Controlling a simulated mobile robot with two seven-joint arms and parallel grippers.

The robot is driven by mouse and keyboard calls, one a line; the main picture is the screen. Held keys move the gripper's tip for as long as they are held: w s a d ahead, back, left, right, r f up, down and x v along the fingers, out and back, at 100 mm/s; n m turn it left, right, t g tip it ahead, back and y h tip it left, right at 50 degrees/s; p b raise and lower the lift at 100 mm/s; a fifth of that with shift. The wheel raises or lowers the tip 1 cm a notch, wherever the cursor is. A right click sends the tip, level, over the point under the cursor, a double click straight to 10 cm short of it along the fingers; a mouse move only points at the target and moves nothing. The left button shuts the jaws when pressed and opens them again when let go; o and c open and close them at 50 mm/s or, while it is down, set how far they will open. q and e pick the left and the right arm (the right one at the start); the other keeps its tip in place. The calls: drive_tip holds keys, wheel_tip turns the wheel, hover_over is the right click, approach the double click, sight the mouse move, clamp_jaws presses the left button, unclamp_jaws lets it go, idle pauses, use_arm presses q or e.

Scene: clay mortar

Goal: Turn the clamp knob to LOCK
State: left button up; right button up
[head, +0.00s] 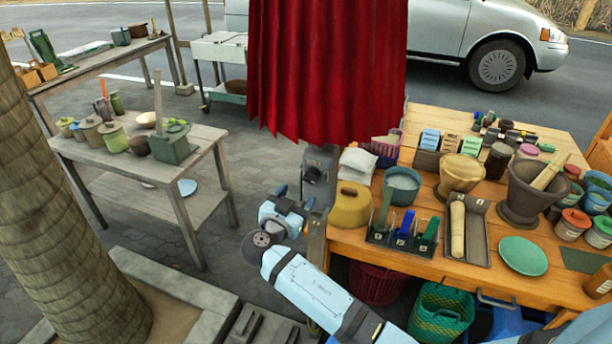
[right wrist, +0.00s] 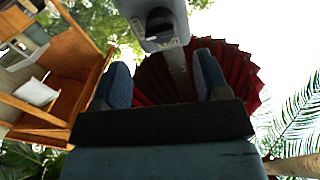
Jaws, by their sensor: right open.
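The clamp (head: 320,165) is a grey housing on the upright pole just below the red parasol cloth. A dark round knob (head: 311,173) shows on its side; no LOCK mark or pointer can be read. My right gripper (head: 295,203) is just below the clamp, coming up from the bottom of the head view. In the right wrist view its two blue-grey fingers stand apart with nothing gripped. There the grey clamp housing (right wrist: 155,22) is above and beyond the fingertips, and the pole (right wrist: 178,72) shows between the fingers. Contact cannot be told. My left gripper is not in view.
The folded red parasol (head: 325,70) hangs over the clamp. A wooden table (head: 350,240) full of bowls, a mortar (head: 522,195) and jars stands at right. A grey bench (head: 200,150) with pots is at left, beside a trunk (head: 60,210). Open paving lies between.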

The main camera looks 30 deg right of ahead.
sight(310, 179)
drive_tip(key=p+x, duration=0.2)
drive_tip(key=x, duration=0.5)
drive_tip(key=shift+w+d, duration=0.15)
drive_tip(key=c, duration=0.9)
